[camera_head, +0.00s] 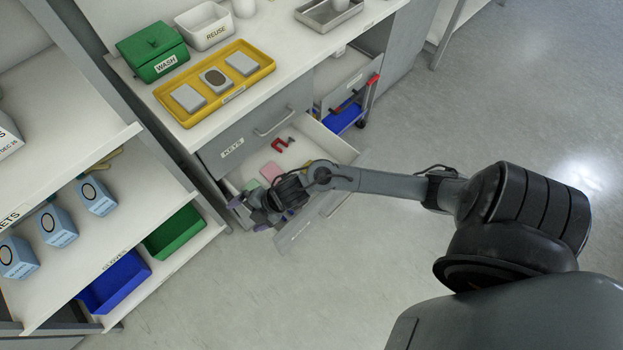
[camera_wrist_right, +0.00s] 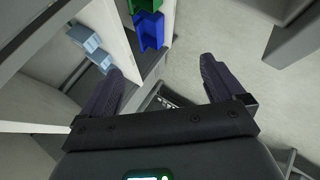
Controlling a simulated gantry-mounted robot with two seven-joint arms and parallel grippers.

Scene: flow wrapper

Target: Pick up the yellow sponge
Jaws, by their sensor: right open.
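I cannot make out a yellow sponge for certain in either view. In the head view an open drawer (camera_head: 331,148) holds a flat pink piece (camera_head: 270,172), a small pale green piece (camera_head: 251,184) and a red clamp-like thing (camera_head: 284,143). My right gripper (camera_head: 248,214) is at the drawer's near left corner, with my forearm across the drawer hiding part of its inside. In the wrist view the right gripper's dark fingers (camera_wrist_right: 162,68) are spread wide with nothing between them. My left gripper is in neither view.
A yellow tray (camera_head: 259,81) with grey blocks, a green WASH box (camera_head: 152,51) and a white REUSE bin (camera_head: 206,25) stand on the counter. A shelf unit at left holds light blue boxes (camera_head: 57,226), a blue bin (camera_head: 115,281) and a green bin (camera_head: 174,232). Floor at right is clear.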

